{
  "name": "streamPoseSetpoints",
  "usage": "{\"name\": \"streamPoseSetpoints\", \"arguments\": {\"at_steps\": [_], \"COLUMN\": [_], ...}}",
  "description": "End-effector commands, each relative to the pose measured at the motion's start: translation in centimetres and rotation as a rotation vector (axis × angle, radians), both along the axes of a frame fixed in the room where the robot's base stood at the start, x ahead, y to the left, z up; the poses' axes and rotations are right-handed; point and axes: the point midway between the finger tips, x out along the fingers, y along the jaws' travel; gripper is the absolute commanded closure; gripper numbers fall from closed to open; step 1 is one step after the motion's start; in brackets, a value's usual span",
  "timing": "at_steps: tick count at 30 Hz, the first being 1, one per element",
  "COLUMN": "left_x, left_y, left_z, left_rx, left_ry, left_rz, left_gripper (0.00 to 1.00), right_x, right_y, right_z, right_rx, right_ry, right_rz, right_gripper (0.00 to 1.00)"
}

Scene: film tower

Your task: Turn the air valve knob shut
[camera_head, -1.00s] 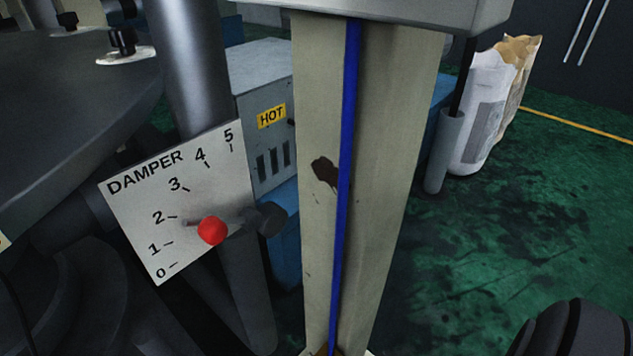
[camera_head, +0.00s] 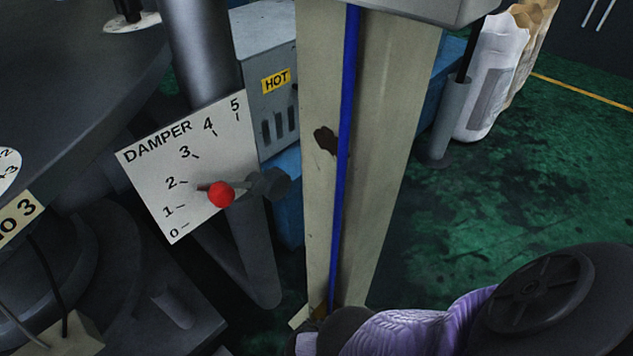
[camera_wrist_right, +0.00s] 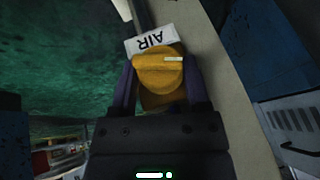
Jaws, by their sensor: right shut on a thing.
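The yellow air valve knob (camera_wrist_right: 158,72) is in the middle of the right wrist view, just below a white label reading AIR (camera_wrist_right: 150,43), which appears upside down. A short pale mark on the knob's face lies roughly level in that picture. My right gripper (camera_wrist_right: 160,85) has one dark finger on each side of the knob and is shut on it. In the head view my right arm reaches in from the lower right to the foot of the beige post (camera_head: 385,130), and I cannot make out the knob there. My left gripper is not in view.
A DAMPER plate (camera_head: 150,180) with a red-knobbed lever (camera_head: 221,194) stands left of the post. A grey box marked HOT (camera_head: 270,50) is behind it. Sacks (camera_head: 495,75) stand at the back right. Green floor (camera_head: 500,190) is open right of the post.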

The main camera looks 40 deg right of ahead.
Motion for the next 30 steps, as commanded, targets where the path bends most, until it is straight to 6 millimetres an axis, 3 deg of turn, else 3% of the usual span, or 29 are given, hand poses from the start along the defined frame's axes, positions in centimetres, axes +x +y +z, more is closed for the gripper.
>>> {"name": "streamPoseSetpoints", "arguments": {"at_steps": [15, 30], "left_x": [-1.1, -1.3], "left_y": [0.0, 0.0], "left_z": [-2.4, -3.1], "left_rx": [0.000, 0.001], "left_ry": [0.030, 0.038], "left_rz": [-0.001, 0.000], "left_gripper": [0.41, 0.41], "right_x": [0.7, 0.8], "right_y": [0.0, 0.1], "right_z": [-0.2, 0.0], "right_rx": [-0.028, -0.033], "right_ry": [0.359, 0.459], "right_rz": [-0.002, 0.000], "right_gripper": [0.98, 0.98]}}
